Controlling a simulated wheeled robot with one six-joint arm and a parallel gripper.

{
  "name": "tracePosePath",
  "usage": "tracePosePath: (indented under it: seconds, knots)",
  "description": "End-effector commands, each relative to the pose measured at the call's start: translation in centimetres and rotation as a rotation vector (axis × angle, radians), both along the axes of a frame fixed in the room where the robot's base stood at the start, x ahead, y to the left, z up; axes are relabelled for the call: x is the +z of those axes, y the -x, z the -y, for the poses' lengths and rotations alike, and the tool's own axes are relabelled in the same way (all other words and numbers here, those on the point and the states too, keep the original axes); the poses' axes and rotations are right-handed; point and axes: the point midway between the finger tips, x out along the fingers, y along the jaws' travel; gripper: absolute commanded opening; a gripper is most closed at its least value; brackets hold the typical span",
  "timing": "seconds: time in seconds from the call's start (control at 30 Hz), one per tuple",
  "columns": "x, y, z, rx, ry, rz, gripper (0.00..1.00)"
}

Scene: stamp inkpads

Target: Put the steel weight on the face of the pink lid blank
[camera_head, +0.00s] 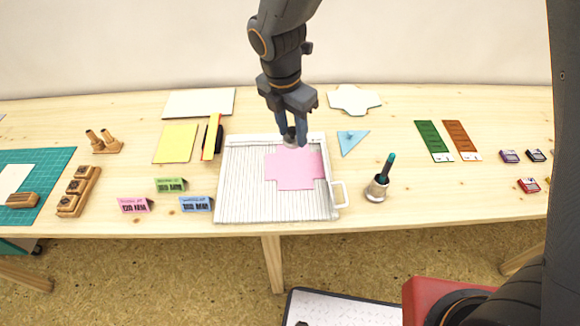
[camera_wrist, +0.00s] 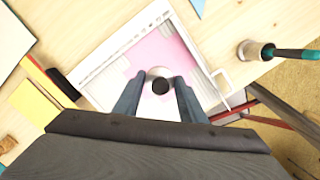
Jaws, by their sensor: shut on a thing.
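The pink lid blank (camera_head: 297,171), a flat cross-like shape, lies on the white ribbed scoring board (camera_head: 244,184). My gripper (camera_head: 291,142) is above the board's back part, at the blank's far edge in the head view. It is shut on the steel weight (camera_head: 289,132), a small grey cylinder with a dark knob. In the wrist view the weight (camera_wrist: 160,77) sits between the two fingertips, with the pink blank (camera_wrist: 157,50) around and beyond it. I cannot tell whether the weight touches the blank or hangs just above it.
A jar with a teal-handled brush (camera_head: 377,188) stands right of the board, near its white handle (camera_head: 339,193). A blue triangle (camera_head: 352,140) lies behind it. Small pink, green and blue cards (camera_head: 170,185) stand to the left. Yellow sheets (camera_head: 176,143) lie back left.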

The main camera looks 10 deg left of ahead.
Motion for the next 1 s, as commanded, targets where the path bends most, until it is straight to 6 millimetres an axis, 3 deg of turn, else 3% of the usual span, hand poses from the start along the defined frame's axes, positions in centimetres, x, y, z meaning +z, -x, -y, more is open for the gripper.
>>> tracePosePath:
  seconds: [0.2, 0.63, 1.0]
  knots:
    - [-3.7, -0.3, 0.7, -0.014, 0.003, -0.004, 0.07]
    - [-8.5, -0.3, 0.7, -0.014, 0.002, -0.003, 0.07]
    - [-9.0, -0.3, 0.5, -0.012, 0.0, -0.001, 0.07]
